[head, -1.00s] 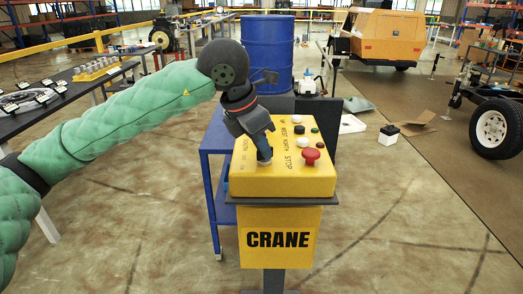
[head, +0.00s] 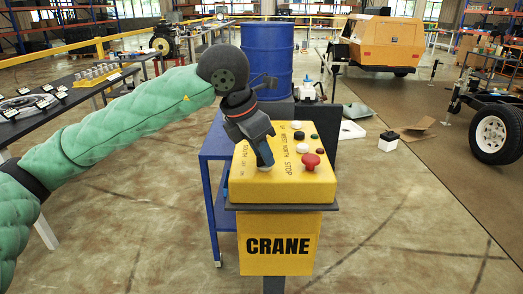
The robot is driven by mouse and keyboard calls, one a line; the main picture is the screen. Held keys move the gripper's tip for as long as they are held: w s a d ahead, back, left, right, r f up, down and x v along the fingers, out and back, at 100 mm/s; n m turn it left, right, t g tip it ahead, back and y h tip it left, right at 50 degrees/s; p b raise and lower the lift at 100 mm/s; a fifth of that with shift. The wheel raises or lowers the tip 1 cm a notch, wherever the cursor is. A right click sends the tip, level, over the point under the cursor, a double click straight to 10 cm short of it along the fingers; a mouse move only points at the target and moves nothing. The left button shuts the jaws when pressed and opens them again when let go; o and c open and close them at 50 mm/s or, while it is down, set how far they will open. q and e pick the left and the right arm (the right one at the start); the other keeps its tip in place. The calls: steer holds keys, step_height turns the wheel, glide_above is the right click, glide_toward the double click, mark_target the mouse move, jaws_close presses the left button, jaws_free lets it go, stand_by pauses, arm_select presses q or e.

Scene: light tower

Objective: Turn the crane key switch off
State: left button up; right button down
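The yellow crane control box (head: 285,185) stands on a post above a yellow CRANE sign (head: 279,243). Its top carries a red mushroom button (head: 310,161) and several small round buttons, one white (head: 297,125) and one black (head: 299,135). The key switch cannot be made out; my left gripper covers the left part of the top. My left gripper (head: 265,164) points down with its tips at the box's left front top. Whether its fingers are open or closed on something is too small to tell. My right gripper does not show.
A blue cart (head: 212,190) stands just left of the box, with a blue barrel (head: 267,55) behind. A long dark table (head: 60,103) is at the left. A trailer wheel (head: 493,134) is at the right.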

arm_select(q)
steer(key=v, duration=0.7)
steer(key=shift+r, duration=0.35)
